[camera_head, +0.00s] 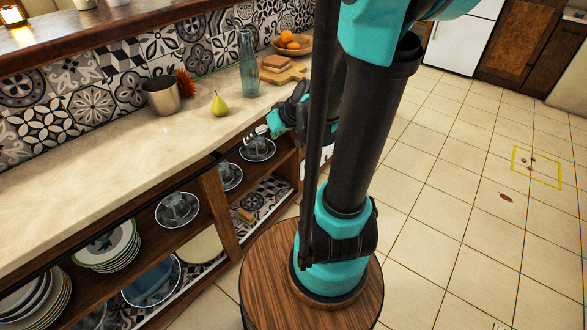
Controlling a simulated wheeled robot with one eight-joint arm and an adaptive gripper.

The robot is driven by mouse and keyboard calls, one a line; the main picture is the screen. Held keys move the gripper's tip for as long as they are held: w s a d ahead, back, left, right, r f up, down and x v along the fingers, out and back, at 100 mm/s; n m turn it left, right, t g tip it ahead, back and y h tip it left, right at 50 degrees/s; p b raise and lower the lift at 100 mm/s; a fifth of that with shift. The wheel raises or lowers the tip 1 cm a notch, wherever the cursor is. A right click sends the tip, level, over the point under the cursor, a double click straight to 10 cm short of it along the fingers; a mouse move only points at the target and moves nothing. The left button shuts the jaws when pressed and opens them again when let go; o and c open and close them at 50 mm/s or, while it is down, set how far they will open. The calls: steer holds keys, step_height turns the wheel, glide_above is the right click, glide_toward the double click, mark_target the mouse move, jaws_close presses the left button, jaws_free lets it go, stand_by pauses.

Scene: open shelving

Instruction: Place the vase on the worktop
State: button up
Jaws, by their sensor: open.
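A tall, narrow blue-green glass vase (248,66) stands upright on the pale worktop (120,165), near the tiled back wall. My gripper (250,135) is open, at the worktop's front edge, with its pale fingers pointing left. It is in front of and below the vase, apart from it, and I see nothing between the fingers. It appears just above a glass cup on a saucer (257,149) on the open shelf; I cannot tell whether they touch. My arm hides part of the worktop's right end.
A metal pot (161,96), a pear (219,104), a cutting board with bread (277,69) and a bowl of oranges (291,43) stand on the worktop. The worktop's left front is clear. Tiled floor (450,200) is open at right.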

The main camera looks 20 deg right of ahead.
steer(key=s+d+f+m+g+h, duration=0.1)
steer(key=s+d+f+h, duration=0.1)
steer(key=s, duration=0.4)
steer(key=s+d+f+m+h, duration=0.2)
steer(key=s+d+h, duration=0.1)
steer(key=s, duration=0.3)
steer(key=shift+s+d+f+g, duration=0.2)
steer(key=shift+d+g, duration=0.2)
steer(key=shift+d, duration=0.3)
